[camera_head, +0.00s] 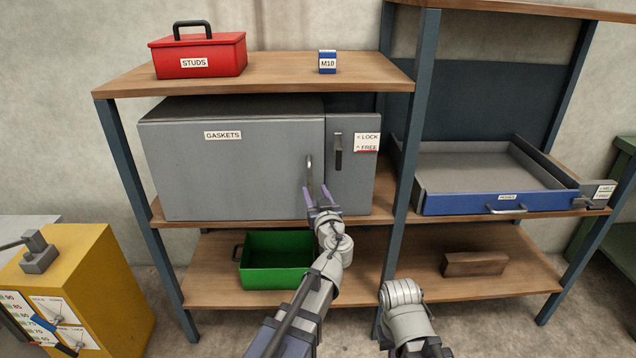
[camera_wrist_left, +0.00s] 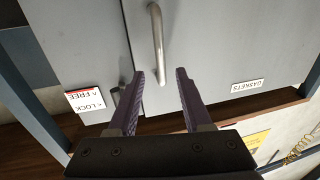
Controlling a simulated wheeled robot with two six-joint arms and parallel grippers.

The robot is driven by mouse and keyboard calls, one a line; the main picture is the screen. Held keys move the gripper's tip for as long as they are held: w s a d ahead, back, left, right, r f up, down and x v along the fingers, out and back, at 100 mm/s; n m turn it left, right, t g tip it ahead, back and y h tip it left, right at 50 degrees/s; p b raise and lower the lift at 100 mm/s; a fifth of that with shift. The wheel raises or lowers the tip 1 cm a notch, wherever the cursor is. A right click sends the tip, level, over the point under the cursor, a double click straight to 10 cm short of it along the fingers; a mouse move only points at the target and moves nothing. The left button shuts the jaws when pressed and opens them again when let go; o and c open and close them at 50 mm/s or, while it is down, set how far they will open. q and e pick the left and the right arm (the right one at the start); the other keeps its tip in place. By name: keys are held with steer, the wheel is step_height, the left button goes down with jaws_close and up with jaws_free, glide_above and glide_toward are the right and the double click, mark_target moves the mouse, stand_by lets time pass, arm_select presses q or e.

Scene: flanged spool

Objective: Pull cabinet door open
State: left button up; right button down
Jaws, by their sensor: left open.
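The grey cabinet door (camera_head: 235,170), labelled GASKETS, looks closed and level with the narrow panel to its right. Its vertical metal bar handle (camera_head: 309,168) is near the door's right edge. My left gripper (camera_head: 320,193) is open at the handle's lower part in the head view. In the left wrist view the handle (camera_wrist_left: 156,40) shows with one end between the two open fingers (camera_wrist_left: 160,75); I cannot tell whether they touch it. A dark lever (camera_head: 338,150) stands upright on the narrow panel, beside a LOCK/FREE label (camera_head: 367,142). My right gripper is not in view.
A red STUDS box (camera_head: 200,55) and a small blue M10 box (camera_head: 327,62) stand on the top shelf (camera_head: 270,72). A green bin (camera_head: 275,262) is below the cabinet. A blue-fronted drawer (camera_head: 470,203) is at the right. A yellow cabinet (camera_head: 90,275) stands front left.

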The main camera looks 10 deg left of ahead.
mark_target(310, 180)
arm_select(q)
steer(key=x, duration=0.7)
steer(key=shift+w+a, duration=0.25)
steer(key=shift+w, duration=0.1)
jaws_close()
stand_by(1.1)
